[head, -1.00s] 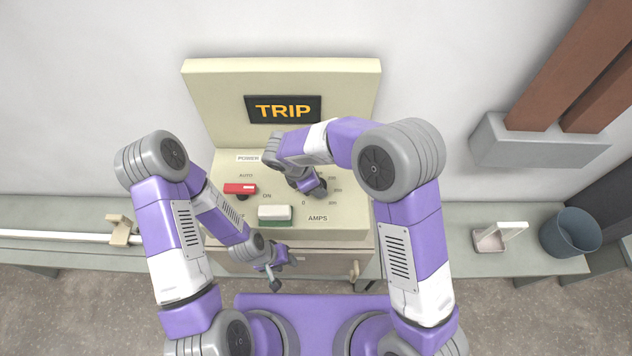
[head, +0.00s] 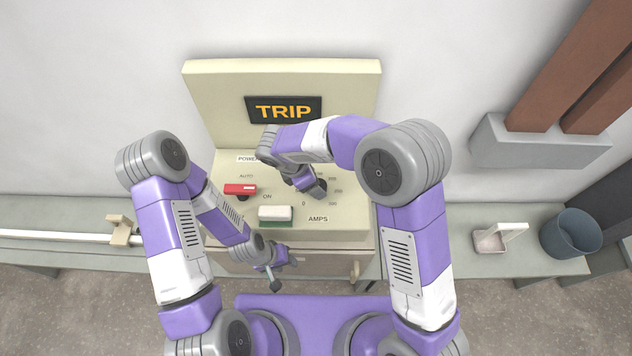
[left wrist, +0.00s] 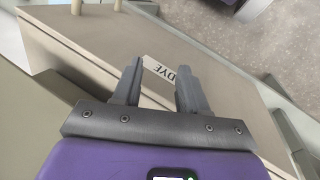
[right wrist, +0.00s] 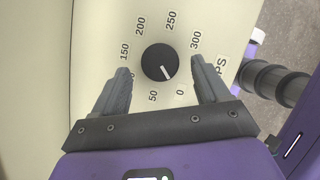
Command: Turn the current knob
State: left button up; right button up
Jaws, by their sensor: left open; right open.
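The current knob (right wrist: 160,63) is a round black dial with a white pointer line, on the sloped cream panel. In the right wrist view a ring of numbers surrounds it, and the pointer is aimed near the 0. My right gripper (right wrist: 165,82) is open, with the knob between and just beyond its fingertips; I cannot tell whether they touch it. In the head view the knob (head: 320,186) is partly hidden by my right gripper. My left gripper (head: 282,275) is open and empty in front of the panel; it also shows in the left wrist view (left wrist: 160,80).
The panel has a red switch (head: 240,189), a white-and-green block (head: 275,214) and a lit TRIP display (head: 283,109).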

jog(key=v, duration=0.5)
jog(key=shift+f, duration=0.15)
dwell(0.3)
